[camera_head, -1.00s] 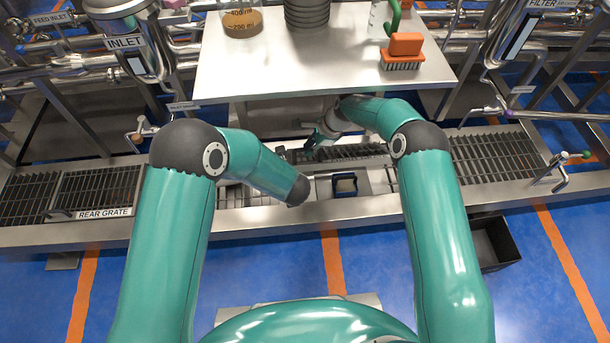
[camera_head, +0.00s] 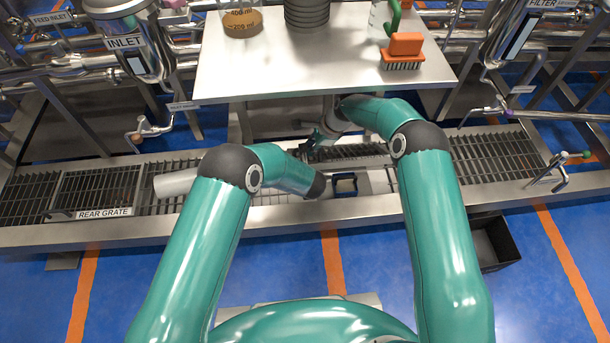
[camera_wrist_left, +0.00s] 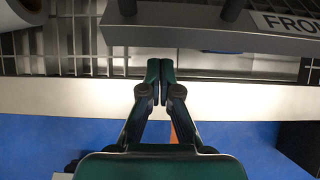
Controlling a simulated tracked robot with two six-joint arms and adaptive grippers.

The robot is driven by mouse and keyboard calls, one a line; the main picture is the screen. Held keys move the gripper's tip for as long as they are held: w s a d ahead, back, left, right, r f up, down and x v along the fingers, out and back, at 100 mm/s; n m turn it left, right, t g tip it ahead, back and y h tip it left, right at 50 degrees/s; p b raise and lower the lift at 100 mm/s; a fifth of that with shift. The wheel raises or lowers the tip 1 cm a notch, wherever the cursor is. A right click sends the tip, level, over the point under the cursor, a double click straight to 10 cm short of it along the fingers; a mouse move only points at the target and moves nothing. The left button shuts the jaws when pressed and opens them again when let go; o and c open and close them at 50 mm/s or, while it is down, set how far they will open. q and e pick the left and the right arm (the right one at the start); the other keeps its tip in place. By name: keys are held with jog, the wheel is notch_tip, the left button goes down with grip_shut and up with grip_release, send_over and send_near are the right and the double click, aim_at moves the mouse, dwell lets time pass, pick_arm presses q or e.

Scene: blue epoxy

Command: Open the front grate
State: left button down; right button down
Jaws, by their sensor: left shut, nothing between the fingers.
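The front grate's label plate (camera_wrist_left: 285,22) shows at the top right of the left wrist view, cut off by the edge. A thick grey handle bar (camera_wrist_left: 200,28) on two posts crosses the upper part of that view. My left gripper (camera_wrist_left: 159,68) is shut and empty, its fingertips just below the bar; I cannot tell whether they touch it. In the head view its fingers are hidden beyond my left forearm. My right gripper (camera_head: 322,136) is under the table edge near dark slats (camera_head: 348,152); its jaws are too small to read.
A steel trough with a labelled rear grate (camera_head: 100,190) runs across. A pale cylinder (camera_head: 174,185) lies on the left grating. A dark blue framed object (camera_head: 345,184) sits in the middle. A steel table (camera_head: 300,75) overhangs the trough. A black bin (camera_head: 495,245) stands on the floor.

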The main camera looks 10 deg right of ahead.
pick_arm(q)
jog(key=shift+w+r, duration=0.55)
jog(key=shift+r, duration=0.1)
pick_arm(e)
jog(key=shift+w+d+f, duration=0.1)
jog(key=shift+w+d, duration=0.1)
jog(key=shift+d, duration=0.15)
pick_arm(q)
jog(key=shift+w+r, duration=0.55)
jog(key=shift+r, duration=0.15)
pick_arm(e)
jog(key=c, duration=1.1)
grip_release()
jog(key=shift+s+a+f, duration=0.1)
jog(key=shift+s+f, duration=0.05)
jog(key=shift+f, duration=0.05)
jog(key=shift+c, duration=0.2)
jog(key=shift+r, duration=0.1)
jog(key=shift+a, duration=0.1)
pick_arm(q)
jog(key=shift+f, duration=0.1)
pick_arm(e)
jog(key=shift+r, duration=0.1)
